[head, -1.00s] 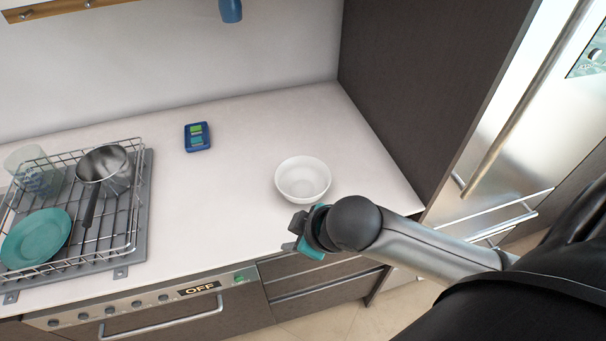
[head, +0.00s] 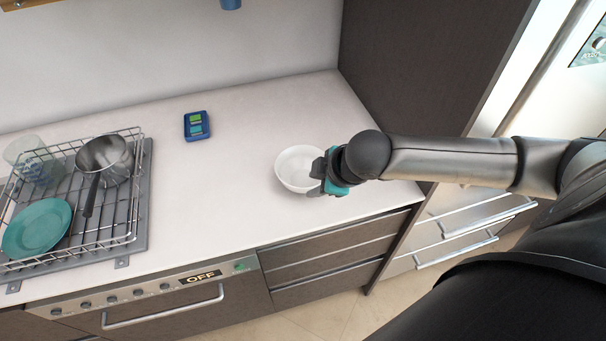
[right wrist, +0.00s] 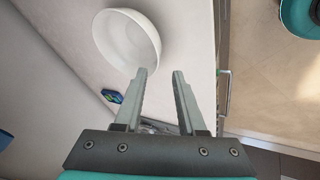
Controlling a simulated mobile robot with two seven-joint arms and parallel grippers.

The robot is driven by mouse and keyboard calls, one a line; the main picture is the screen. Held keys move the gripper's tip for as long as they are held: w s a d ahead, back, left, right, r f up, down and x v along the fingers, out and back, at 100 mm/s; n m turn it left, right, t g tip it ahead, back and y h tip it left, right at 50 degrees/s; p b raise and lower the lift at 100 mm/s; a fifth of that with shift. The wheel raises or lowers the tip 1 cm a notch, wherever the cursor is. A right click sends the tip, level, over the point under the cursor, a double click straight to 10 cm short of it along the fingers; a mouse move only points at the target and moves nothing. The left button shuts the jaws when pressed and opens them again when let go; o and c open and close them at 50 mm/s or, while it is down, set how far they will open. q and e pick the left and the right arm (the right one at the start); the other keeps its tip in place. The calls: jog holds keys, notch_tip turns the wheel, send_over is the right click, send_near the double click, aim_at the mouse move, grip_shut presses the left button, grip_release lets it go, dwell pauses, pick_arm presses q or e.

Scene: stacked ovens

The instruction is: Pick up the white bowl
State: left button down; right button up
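The white bowl (head: 294,168) stands upright and empty on the pale counter (head: 232,190), towards its right end. My right gripper (head: 322,176) is at the bowl's right side and covers part of its right rim in the head view. In the right wrist view the gripper (right wrist: 164,72) has its two fingers apart with nothing between them. The bowl (right wrist: 127,40) lies just beyond the left finger's tip there; whether they touch I cannot tell. My left gripper is not in view.
A wire dish rack (head: 126,218) with a teal plate (head: 37,228), a metal pot (head: 104,158) and a clear cup (head: 35,165) stands at the left. A blue device (head: 196,126) lies behind the bowl. A dark tall panel (head: 425,75) bounds the counter's right end.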

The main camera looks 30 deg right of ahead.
aim_at(300, 186)
jog(key=x, duration=0.5)
jog(key=shift+b, duration=0.3)
jog(key=x, duration=0.4)
jog(key=shift+w+r+b, duration=0.2)
jog(key=shift+w+b, duration=0.1)
jog(key=shift+w, duration=0.1)
jog(key=shift+w+f, duration=0.3)
jog(key=shift+f, duration=0.25)
grip_shut()
dwell(0.4)
